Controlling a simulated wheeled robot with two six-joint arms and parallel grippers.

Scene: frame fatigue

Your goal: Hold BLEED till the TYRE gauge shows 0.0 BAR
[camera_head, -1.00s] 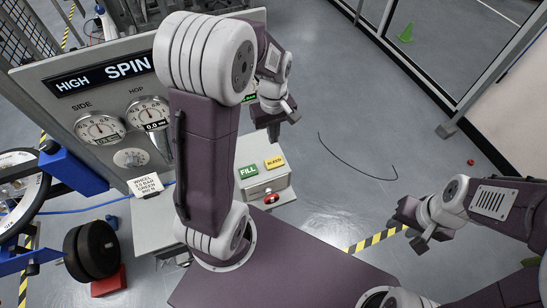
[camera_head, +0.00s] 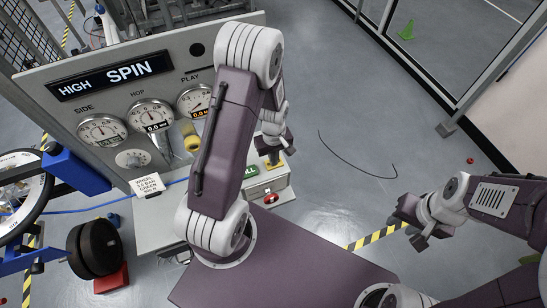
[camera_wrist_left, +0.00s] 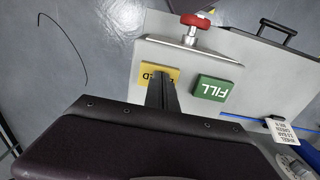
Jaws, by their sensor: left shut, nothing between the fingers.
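The yellow BLEED button (camera_wrist_left: 155,68) lies partly behind my left gripper's fingers in the left wrist view, only part of its label showing. The green FILL button (camera_wrist_left: 211,88) is beside it; it also shows in the head view (camera_head: 251,171). My left gripper (camera_wrist_left: 162,98) is shut and empty, its tips over or at the BLEED button; I cannot tell whether they touch it. In the head view the left gripper (camera_head: 273,158) hides most of that button. No gauge labelled TYRE is readable; my left arm covers part of the panel. My right gripper (camera_head: 412,230) is open and empty.
The panel (camera_head: 60,128) carries the SPIN display (camera_head: 118,76) and gauges labelled SIDE (camera_head: 101,131), HOP (camera_head: 151,117) and PLAY (camera_head: 194,101). A red knob (camera_wrist_left: 195,22) is near the buttons. A wheel (camera_head: 22,185) stands at left. Floor at right is mostly clear.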

